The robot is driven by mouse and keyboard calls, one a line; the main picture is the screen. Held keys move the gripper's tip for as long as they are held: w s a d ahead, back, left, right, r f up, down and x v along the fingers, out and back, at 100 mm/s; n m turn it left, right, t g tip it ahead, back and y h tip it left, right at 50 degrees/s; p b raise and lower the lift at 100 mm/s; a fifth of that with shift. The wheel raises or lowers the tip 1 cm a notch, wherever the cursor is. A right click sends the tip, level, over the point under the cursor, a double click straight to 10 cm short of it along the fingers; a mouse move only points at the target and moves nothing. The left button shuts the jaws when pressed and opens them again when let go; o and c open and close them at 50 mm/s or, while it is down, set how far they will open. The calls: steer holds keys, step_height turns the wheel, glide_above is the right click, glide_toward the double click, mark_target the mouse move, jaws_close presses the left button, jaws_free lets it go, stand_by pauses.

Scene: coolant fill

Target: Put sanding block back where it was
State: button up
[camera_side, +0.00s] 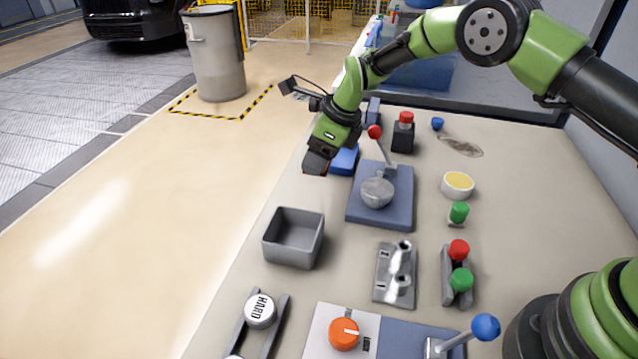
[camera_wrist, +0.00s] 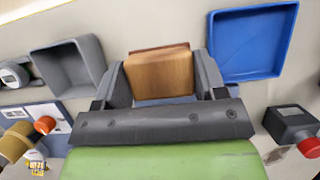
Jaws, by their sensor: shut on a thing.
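My gripper (camera_side: 317,161) is shut on the sanding block, a wood-brown block (camera_wrist: 160,72) seen between its two fingers in the wrist view. The fingers (camera_wrist: 160,84) press on its left and right sides. In the side view the gripper hangs near the table's left edge, and the block is mostly hidden by the dark fingers. A shallow blue tray (camera_side: 345,160) lies just right of the gripper there. It shows empty at the upper right of the wrist view (camera_wrist: 252,42). A grey open bin (camera_side: 293,238) stands nearer the camera; it also looks empty in the wrist view (camera_wrist: 68,68).
A blue-grey plate (camera_side: 400,205) with a red-knobbed lever (camera_side: 375,132) stands close to the right. A red-topped black button box (camera_side: 403,133) is behind it. Buttons, a switch plate (camera_side: 395,273) and an orange dial (camera_side: 344,334) fill the nearer table.

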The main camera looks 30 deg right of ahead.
mark_target(312, 191)
step_height(312, 191, down, 7)
steer(key=shift+r, duration=0.2)
steer(key=shift+f, duration=0.1)
steer(key=o, duration=0.9)
steer(key=v, duration=1.2)
